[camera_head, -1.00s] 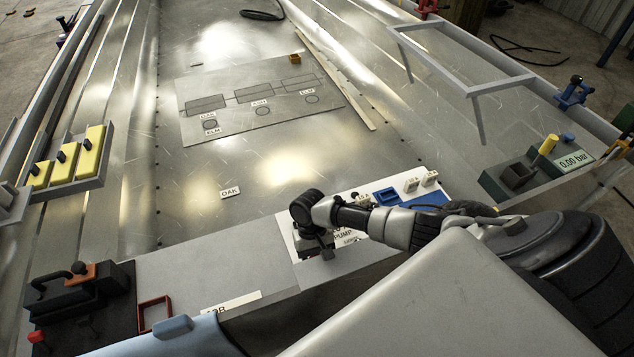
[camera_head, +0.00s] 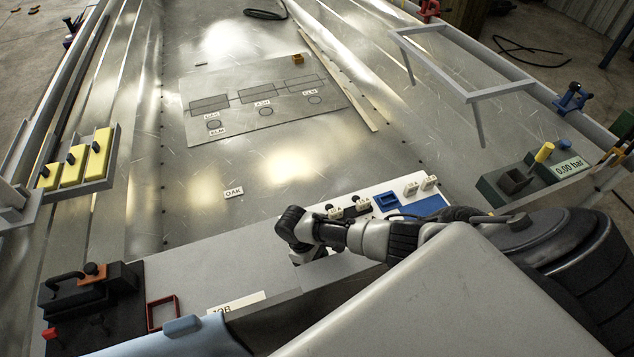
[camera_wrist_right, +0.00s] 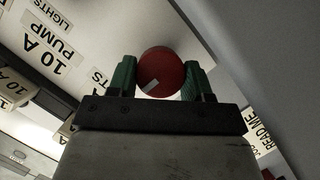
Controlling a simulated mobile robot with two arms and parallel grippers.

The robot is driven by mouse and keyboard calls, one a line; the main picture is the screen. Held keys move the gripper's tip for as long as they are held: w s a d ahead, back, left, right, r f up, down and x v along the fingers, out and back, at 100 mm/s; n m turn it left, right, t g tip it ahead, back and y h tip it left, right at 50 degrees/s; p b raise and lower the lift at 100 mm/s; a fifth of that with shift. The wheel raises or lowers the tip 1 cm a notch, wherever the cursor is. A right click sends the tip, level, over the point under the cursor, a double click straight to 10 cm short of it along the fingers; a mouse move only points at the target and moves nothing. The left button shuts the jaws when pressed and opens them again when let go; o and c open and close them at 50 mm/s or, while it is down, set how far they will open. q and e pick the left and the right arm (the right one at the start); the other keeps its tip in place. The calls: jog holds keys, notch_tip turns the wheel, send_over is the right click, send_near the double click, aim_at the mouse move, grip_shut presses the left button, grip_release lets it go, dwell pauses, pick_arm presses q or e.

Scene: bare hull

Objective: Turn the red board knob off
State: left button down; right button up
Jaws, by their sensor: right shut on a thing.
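The red board knob (camera_wrist_right: 166,65) shows in the right wrist view as a round red cap with a pale pointer mark. My right gripper (camera_wrist_right: 161,78) has its two green fingers on either side of the knob and is shut on it. The pointer mark slants toward the lower left in that view. In the head view my right wrist (camera_head: 297,228) hangs over the near edge of the white switch board (camera_head: 355,198), and it hides the knob and the fingertips. My left gripper is not in view.
Labels reading "10 A PUMP" (camera_wrist_right: 49,49) and "LIGHTS" lie close beside the fingers. A blue tray (camera_head: 387,200) sits on the board. A black box (camera_head: 115,287) and red frame (camera_head: 162,313) stand at lower left. The hull floor beyond is mostly open.

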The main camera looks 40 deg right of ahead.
jog(key=shift+n, duration=0.5)
jog(key=o, duration=0.9)
jog(key=shift+o, duration=0.2)
jog(key=shift+r, duration=0.1)
jog(key=p+v, duration=0.2)
jog(key=v, duration=0.8)
jog(key=shift+a+r, duration=0.2)
jog(key=shift+r, duration=0.15)
jog(key=shift+w, duration=0.1)
